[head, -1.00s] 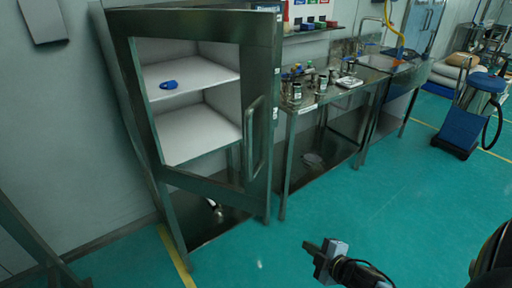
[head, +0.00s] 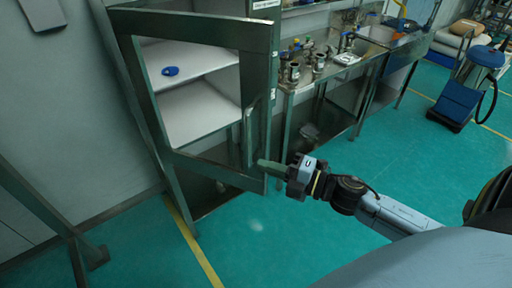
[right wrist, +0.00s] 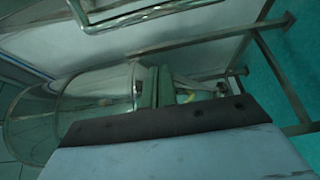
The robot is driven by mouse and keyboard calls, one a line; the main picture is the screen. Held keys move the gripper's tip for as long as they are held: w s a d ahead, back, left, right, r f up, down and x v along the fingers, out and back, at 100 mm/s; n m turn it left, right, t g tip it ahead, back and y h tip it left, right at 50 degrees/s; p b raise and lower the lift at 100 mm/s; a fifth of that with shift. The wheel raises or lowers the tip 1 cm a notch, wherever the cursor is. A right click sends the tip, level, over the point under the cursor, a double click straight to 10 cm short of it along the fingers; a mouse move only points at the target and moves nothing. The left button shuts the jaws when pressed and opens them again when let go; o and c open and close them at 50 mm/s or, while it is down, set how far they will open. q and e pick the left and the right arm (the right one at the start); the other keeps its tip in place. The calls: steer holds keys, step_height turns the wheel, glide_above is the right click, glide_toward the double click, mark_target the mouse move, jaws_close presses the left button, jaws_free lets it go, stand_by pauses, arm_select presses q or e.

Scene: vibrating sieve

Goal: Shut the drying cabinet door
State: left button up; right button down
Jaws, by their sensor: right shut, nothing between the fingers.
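The drying cabinet door (head: 258,115) is a dark metal frame with a see-through pane, standing open at an angle in front of the cabinet. Its vertical bar handle (head: 248,135) is on the right side of the frame. White shelves (head: 195,110) show through the pane. My right gripper (head: 266,163) is shut and empty, its fingertips at the lower right part of the door, below the handle. I cannot tell whether they touch it. In the right wrist view the closed fingers (right wrist: 155,86) point toward the door, with the handle (right wrist: 140,18) above. My left gripper is not in view.
A blue object (head: 170,71) lies on the upper shelf. A steel bench (head: 325,78) with jars and small items stands right of the cabinet. A blue cart (head: 458,102) stands at far right. The green floor (head: 300,240) in front is clear.

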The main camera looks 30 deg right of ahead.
steer(key=w+p, duration=0.1)
steer(key=w, duration=0.5)
steer(key=shift+w+d, duration=0.25)
